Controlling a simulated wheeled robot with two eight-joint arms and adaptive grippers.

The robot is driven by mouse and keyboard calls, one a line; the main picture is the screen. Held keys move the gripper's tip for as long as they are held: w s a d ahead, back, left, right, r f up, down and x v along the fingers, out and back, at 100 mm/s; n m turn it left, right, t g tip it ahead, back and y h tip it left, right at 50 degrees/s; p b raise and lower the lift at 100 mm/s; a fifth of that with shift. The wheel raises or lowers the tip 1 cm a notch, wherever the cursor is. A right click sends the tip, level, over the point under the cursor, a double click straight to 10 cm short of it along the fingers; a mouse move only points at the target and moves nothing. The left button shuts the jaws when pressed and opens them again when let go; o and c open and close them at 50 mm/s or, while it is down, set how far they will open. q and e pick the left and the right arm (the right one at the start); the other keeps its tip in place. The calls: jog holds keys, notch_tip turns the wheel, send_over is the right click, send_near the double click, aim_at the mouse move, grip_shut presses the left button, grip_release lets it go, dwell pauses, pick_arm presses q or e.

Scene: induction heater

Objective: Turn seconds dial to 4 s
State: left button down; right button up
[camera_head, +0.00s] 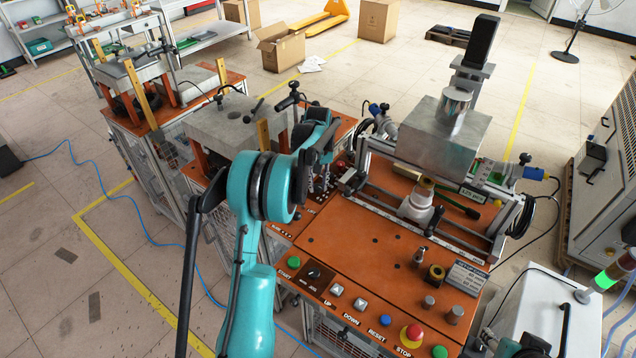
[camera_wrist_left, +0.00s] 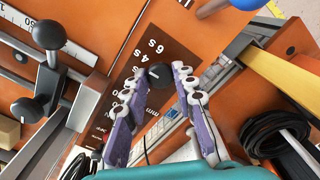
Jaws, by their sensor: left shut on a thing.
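The seconds dial is a black round knob (camera_wrist_left: 160,75) on a dark brown label plate (camera_wrist_left: 148,50) in the left wrist view. White markings including 4 S and 6 S are printed on the plate beside it. My left gripper (camera_wrist_left: 160,82) is shut on the knob, with one purple-and-white finger at each side. I cannot read clearly which mark the knob points to. In the head view my left gripper (camera_head: 325,182) reaches down to the orange bench top behind my teal arm, and the dial is hidden there.
Black ball-ended levers (camera_wrist_left: 48,35) stand left of the dial in the left wrist view. A coiled black cable (camera_wrist_left: 275,135) lies at right. In the head view the press unit (camera_head: 435,130) stands right of the gripper, and buttons (camera_head: 380,321) line the front panel.

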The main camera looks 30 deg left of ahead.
aim_at(318, 186)
dwell(0.4)
pick_arm(q)
jog(key=c, duration=1.2)
grip_release()
jog(key=shift+r, duration=0.1)
notch_tip(318, 186, up, 12)
